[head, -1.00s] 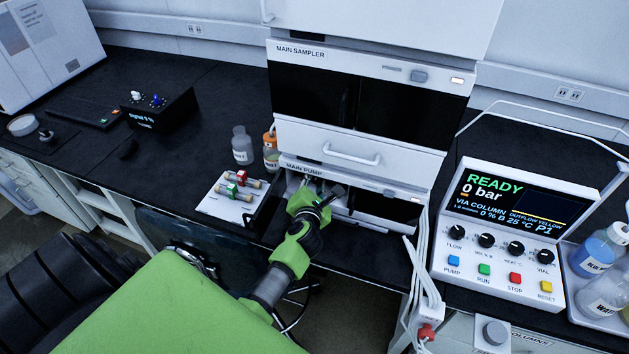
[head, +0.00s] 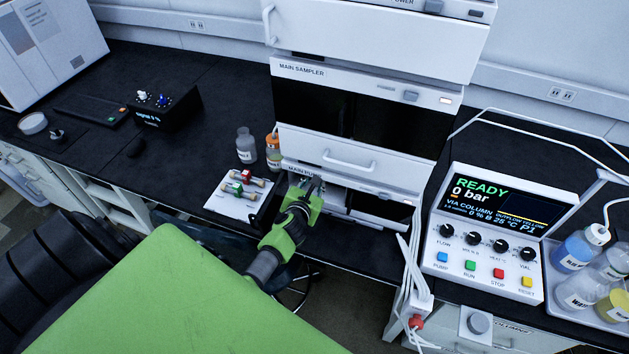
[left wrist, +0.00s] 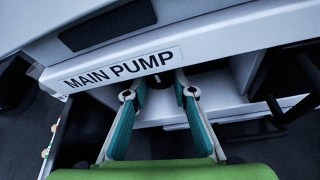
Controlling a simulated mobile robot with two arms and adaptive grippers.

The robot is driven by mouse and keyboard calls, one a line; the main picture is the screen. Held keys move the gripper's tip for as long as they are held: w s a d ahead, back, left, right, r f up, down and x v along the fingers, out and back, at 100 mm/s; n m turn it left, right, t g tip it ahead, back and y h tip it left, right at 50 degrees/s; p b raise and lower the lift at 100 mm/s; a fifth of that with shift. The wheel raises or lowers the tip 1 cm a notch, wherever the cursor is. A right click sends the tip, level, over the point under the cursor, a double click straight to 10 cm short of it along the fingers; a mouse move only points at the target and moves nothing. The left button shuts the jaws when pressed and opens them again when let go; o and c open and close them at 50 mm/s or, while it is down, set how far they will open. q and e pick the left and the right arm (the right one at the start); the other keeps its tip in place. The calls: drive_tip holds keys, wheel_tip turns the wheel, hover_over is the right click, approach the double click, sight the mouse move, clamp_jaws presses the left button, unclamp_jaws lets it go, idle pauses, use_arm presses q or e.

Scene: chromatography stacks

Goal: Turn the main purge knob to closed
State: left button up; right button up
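The main pump (head: 375,207) is the lowest white module of the stack, with a dark recessed front. Its "MAIN PUMP" label (left wrist: 122,69) is plain in the left wrist view. My left gripper (head: 310,183) is at the pump's front, just under the label. In the left wrist view its two fingers (left wrist: 160,86) stand apart, with a small dark round part (left wrist: 159,80), perhaps the purge knob, between the tips. I cannot tell whether the fingers touch it, and its setting is hidden. My right gripper is not in view.
A white panel with small valves (head: 236,200) stands left of the gripper. Bottles (head: 246,147) stand behind it. The control console (head: 489,240) reads READY, 0 bar. White tubes (head: 411,262) hang at the pump's right. The bench at left has free room.

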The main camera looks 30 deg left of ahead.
use_arm(q)
drive_tip(key=shift+o, duration=0.3)
drive_tip(key=v, duration=1.2)
drive_tip(key=shift+d, duration=0.1)
